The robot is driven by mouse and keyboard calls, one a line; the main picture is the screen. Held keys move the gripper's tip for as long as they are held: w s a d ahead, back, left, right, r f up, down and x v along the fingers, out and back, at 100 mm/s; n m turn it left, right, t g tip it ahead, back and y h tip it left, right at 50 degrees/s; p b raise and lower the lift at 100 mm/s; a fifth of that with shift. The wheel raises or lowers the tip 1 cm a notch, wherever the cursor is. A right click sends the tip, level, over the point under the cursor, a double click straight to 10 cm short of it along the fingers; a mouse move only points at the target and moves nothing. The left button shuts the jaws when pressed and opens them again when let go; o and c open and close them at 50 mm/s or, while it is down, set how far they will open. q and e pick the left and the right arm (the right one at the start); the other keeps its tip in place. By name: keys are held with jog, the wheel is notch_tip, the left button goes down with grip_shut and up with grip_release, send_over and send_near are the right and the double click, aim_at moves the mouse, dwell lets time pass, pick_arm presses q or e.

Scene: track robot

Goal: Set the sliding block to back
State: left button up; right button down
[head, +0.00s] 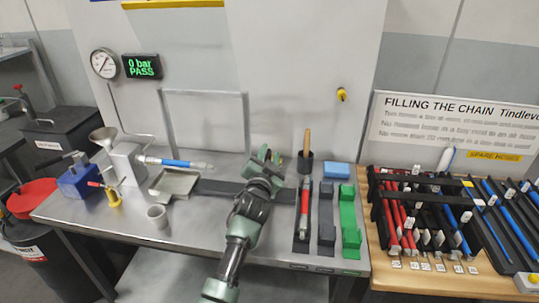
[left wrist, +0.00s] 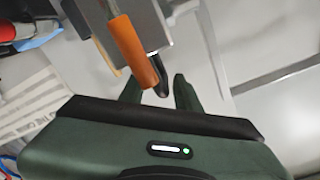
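My left gripper (head: 268,156) is over the back middle of the steel bench, its arm reaching up from the bottom. In the left wrist view its two green fingers (left wrist: 158,82) are apart. A dark knob or rod end (left wrist: 161,86) shows between them; I cannot tell if they touch it. It joins a grey block (left wrist: 146,28), perhaps the sliding block, beside an orange handle (left wrist: 134,52). In the head view a dark flat rail (head: 218,188) runs along the bench and passes behind my gripper. My arm hides what is there. My right gripper is not in view.
A black cup (head: 305,162) with a wooden handle stands right of my gripper, near a blue block (head: 336,170) and green holder (head: 350,222). A metal tray (head: 174,184) and grey cup (head: 157,216) are to the left.

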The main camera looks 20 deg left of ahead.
pick_arm(q)
jog(key=b+v, duration=0.1)
jog(key=v, duration=0.6)
jog(key=shift+s, duration=0.35)
